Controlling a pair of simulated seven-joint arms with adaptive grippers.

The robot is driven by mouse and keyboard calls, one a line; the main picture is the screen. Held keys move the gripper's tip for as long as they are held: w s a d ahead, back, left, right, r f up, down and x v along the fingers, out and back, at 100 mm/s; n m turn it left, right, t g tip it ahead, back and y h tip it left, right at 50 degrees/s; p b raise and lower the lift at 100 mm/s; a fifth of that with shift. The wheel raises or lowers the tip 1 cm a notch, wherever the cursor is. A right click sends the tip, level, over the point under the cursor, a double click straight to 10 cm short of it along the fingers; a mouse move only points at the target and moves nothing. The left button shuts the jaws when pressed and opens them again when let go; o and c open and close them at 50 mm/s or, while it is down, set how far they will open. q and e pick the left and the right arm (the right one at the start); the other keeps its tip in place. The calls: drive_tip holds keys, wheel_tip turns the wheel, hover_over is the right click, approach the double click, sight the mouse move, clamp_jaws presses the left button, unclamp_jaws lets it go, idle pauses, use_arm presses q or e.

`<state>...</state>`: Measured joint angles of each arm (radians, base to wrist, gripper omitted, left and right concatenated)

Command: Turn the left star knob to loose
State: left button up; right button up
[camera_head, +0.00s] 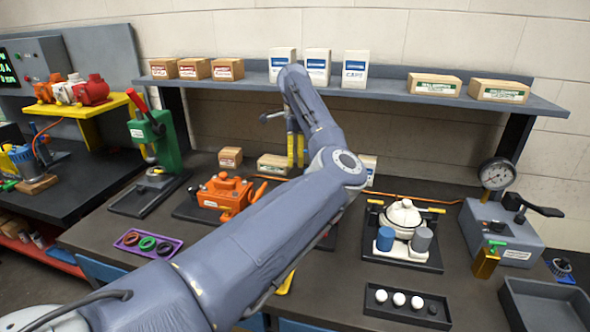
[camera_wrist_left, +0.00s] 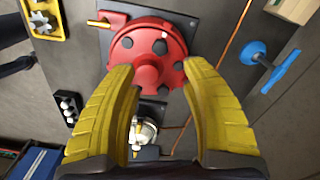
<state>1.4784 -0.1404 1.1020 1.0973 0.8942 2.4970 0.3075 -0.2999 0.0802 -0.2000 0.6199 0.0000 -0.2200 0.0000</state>
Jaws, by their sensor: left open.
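My left gripper (camera_head: 295,148) is open and points down over the bench in the head view. In the left wrist view its yellow fingers (camera_wrist_left: 161,75) are spread wide and empty, with a red round housing (camera_wrist_left: 150,68) with dark recesses showing between and beyond the tips. I cannot tell if they touch it. A grey star-shaped part (camera_wrist_left: 42,22) lies in a yellow tray (camera_wrist_left: 52,34) at the upper left of that view. No star knob is clearly seen on the housing; which one is the left knob I cannot tell. In the head view my arm hides most of this area.
A white pot (camera_head: 403,216) and gauge unit (camera_head: 497,225) stand right. A shelf (camera_head: 390,92) with boxes runs behind.

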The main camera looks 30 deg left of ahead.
use_arm(q)
drive_tip(key=shift+r, duration=1.15)
wheel_tip(320, 180, up, 6)
drive_tip(key=f+m, duration=0.1)
drive_tip(key=m, duration=0.1)
drive_tip(key=f+m, duration=0.1)
drive_tip(key=f, duration=0.4)
drive_tip(key=f+m, duration=0.2)
drive_tip(key=f, duration=0.4)
drive_tip(key=f+m, duration=0.2)
drive_tip(key=f, duration=0.4)
drive_tip(key=shift+a, duration=0.2)
drive_tip(key=shift+r, duration=0.1)
clamp_jaws()
